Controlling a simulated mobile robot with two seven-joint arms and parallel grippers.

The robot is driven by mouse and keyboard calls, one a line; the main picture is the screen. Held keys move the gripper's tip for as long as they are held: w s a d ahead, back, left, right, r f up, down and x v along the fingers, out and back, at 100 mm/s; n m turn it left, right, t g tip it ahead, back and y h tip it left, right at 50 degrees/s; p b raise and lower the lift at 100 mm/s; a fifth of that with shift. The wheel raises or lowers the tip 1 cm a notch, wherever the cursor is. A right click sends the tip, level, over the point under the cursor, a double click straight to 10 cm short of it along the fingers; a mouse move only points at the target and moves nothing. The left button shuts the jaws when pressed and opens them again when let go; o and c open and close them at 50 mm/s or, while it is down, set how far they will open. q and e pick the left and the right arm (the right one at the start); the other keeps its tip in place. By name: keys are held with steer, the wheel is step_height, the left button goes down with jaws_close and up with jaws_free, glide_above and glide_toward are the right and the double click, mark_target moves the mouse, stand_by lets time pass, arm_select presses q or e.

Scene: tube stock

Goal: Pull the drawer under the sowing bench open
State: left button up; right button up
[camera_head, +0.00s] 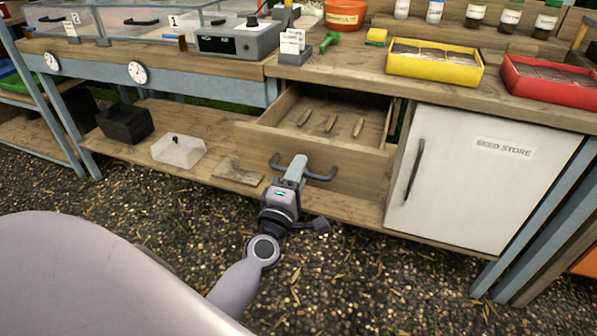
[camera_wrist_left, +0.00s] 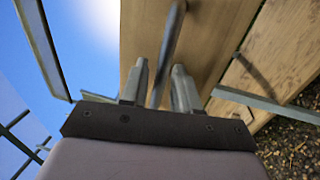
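The wooden drawer (camera_head: 262,139) under the sowing bench (camera_head: 330,76) stands pulled out, and its inside shows three small light-brown pieces. A dark bar handle (camera_head: 322,177) is on its front. My left gripper (camera_head: 297,166) is at the middle of this handle, in front of the drawer. In the left wrist view the bar (camera_wrist_left: 171,40) runs between the two fingers (camera_wrist_left: 161,75), which sit close on either side of it; the exact contact is hard to see. The drawer front (camera_wrist_left: 143,25) fills the middle there. My right gripper is not in view.
A white seed store cabinet (camera_head: 455,185) is right of the drawer. A low shelf (camera_head: 205,123) holds a black box (camera_head: 125,123) and a clear tray (camera_head: 178,150). Yellow (camera_head: 434,69) and red (camera_head: 550,90) trays stand on the bench. The gravel before the drawer is clear.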

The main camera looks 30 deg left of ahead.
arm_select(q)
steer(key=v, duration=0.7)
stand_by(0.6)
steer(key=s+d+f+m+g+h, duration=0.3)
steer(key=s+d+f+m+h, duration=0.35)
steer(key=m, duration=0.65)
steer(key=s+d+f+m+g, duration=0.3)
steer(key=s+f+m+g, duration=0.45)
steer(key=f+m, duration=0.3)
step_height(320, 180, up, 15)
steer(key=t+p, duration=0.1)
steer(key=p, duration=1.6)
steer(key=shift+s+a+f, duration=0.2)
steer(key=shift+s+a, duration=0.2)
steer(key=shift+a, duration=0.1)
